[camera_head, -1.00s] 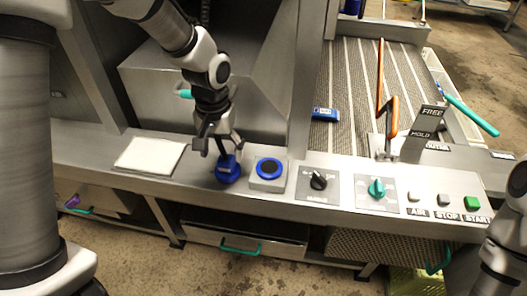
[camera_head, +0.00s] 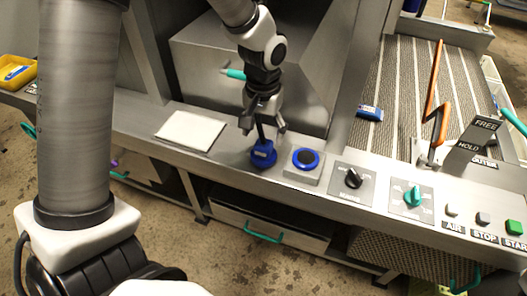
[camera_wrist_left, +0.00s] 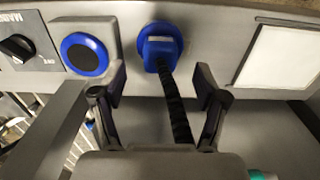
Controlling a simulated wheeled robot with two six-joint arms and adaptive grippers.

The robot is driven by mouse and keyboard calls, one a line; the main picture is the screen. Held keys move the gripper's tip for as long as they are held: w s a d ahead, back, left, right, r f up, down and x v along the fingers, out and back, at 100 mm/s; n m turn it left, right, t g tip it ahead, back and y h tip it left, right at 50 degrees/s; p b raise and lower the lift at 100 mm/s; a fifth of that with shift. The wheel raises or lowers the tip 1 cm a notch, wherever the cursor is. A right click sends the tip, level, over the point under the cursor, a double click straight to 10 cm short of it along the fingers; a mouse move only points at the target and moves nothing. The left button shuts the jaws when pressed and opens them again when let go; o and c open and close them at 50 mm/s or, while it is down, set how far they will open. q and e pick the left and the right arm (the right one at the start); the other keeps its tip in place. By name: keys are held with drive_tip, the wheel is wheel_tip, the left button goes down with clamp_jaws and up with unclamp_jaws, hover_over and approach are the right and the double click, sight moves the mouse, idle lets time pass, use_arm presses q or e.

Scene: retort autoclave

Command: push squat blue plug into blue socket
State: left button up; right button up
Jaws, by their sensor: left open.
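The squat blue plug (camera_head: 263,154) stands on the grey ledge, left of the blue socket (camera_head: 306,159), and is apart from it. The socket is a blue ring with a dark centre on a raised grey block. My left gripper (camera_head: 262,128) is open just above the plug. In the left wrist view, the plug (camera_wrist_left: 160,46) lies beyond and between the open fingers (camera_wrist_left: 160,82), with a black ribbed cable running from it back between them. The socket (camera_wrist_left: 85,53) is to its left there. I cannot tell whether the fingers touch the cable. My right gripper is out of view.
A white plate (camera_head: 190,131) lies left of the plug. Right of the socket are a black knob (camera_head: 354,178), a teal knob (camera_head: 413,196) and buttons. An orange lever (camera_head: 437,110) rises at the right.

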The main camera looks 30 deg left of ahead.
sight(264, 143)
use_arm(q)
drive_tip(key=f, duration=0.5)
drive_tip(key=shift+w+a+f, duration=0.1)
drive_tip(key=shift+w, duration=0.15)
drive_tip(key=shift+s, duration=0.1)
drive_tip(key=c, duration=1.2)
